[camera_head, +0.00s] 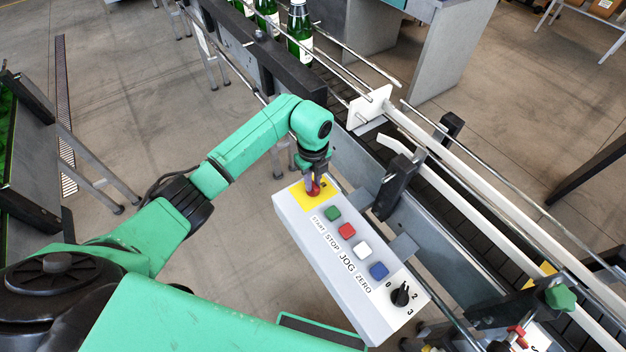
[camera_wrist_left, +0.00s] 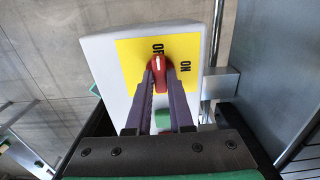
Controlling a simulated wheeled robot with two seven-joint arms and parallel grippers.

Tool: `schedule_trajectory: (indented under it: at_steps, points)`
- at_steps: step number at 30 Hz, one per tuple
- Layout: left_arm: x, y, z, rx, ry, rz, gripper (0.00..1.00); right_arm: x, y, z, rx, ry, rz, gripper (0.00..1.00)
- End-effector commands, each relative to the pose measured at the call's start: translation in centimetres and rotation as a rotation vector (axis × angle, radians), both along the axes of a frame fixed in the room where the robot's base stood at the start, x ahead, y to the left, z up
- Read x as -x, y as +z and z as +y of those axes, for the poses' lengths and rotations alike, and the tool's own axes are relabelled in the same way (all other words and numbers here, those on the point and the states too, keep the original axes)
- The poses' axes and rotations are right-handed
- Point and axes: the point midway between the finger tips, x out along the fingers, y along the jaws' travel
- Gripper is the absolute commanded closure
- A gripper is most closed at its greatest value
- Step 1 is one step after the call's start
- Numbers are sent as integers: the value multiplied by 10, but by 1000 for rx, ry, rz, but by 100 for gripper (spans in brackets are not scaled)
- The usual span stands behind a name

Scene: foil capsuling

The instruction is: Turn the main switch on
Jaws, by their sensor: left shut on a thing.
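The main switch is a red knob on a yellow plate at the far end of the white control box (camera_head: 300,233). In the head view the red knob (camera_head: 313,189) is partly covered by my left gripper (camera_head: 314,181). In the left wrist view the two fingers reach down on either side of the red knob (camera_wrist_left: 158,66) and are shut on it. The knob's white mark points toward the partly hidden OFF label (camera_wrist_left: 157,47). The ON label (camera_wrist_left: 185,67) lies to the right of the knob. My right gripper is not in view.
The box also carries a green button (camera_head: 332,213), a red button (camera_head: 347,230), a white button (camera_head: 362,248), a blue button (camera_head: 379,270) and a black selector (camera_head: 401,294). A conveyor with rails (camera_head: 480,192) runs along the right. Green bottles (camera_head: 299,30) stand at the back.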

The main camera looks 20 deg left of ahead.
Motion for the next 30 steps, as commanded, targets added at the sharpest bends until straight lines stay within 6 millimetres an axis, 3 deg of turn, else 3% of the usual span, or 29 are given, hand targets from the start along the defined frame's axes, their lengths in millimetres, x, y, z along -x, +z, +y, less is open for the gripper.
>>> schedule_trajectory:
  at_steps: [13, 30]
  points:
    - [-1, -2, 0, 0, -140, -1, 100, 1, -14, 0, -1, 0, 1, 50]
    - [-1, -3, 0, 1, -653, -3, 100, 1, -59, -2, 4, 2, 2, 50]
